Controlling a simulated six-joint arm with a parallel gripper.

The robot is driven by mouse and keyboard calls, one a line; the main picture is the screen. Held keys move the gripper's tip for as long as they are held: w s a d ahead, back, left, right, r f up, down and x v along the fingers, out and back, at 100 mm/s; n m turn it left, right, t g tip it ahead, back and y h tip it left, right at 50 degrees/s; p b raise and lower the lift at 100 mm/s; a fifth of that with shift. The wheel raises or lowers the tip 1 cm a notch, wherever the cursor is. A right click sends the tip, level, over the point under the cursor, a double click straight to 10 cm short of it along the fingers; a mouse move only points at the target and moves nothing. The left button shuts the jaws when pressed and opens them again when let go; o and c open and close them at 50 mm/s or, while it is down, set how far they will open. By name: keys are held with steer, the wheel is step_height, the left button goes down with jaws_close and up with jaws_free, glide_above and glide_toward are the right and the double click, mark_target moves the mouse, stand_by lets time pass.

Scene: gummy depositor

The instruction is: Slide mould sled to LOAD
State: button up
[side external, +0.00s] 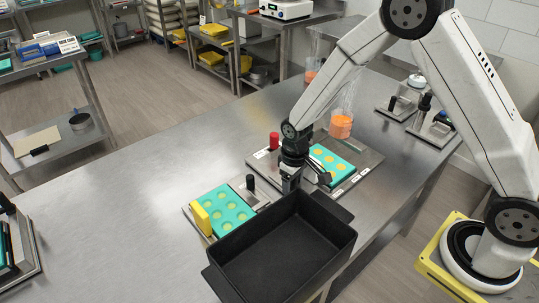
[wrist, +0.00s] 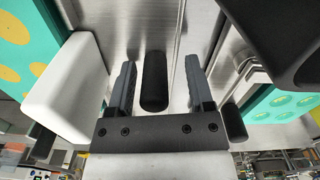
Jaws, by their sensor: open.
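The mould sled's teal mould (side external: 335,163) with orange round fills sits on a steel plate in the side external view. It also shows at the left of the wrist view (wrist: 20,40). My gripper (side external: 291,180) is low at the left edge of that mould. In the wrist view my gripper (wrist: 155,88) is open, with a dark upright handle (wrist: 154,80) between its fingers and gaps on both sides. The handle appears to belong to the sled, but its base is hidden. Small labels (side external: 352,180) line the plate's front edge; their words are too small to read.
A black open bin (side external: 240,262) stands close in front of my gripper. A second teal mould (side external: 222,209) with a yellow block (side external: 201,218) and black knob (side external: 250,182) lies to the left. A red knob (side external: 274,140) and a cup of orange (side external: 341,126) stand behind.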

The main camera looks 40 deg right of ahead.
steer(key=shift+r, duration=0.1)
steer(key=shift+r, duration=3.8)
steer(key=shift+s, duration=0.1)
steer(key=s+d+r+m+t, duration=0.1)
steer(key=s+d+r, duration=0.1)
steer(key=s, duration=0.5)
steer(key=s+d+r+t, duration=0.1)
steer(key=s+r, duration=0.1)
steer(key=s, duration=0.4)
steer(key=shift+s+d+r+m+t, duration=0.2)
steer(key=shift+s+d+m+t, duration=0.1)
steer(key=shift+s+d+m, duration=0.1)
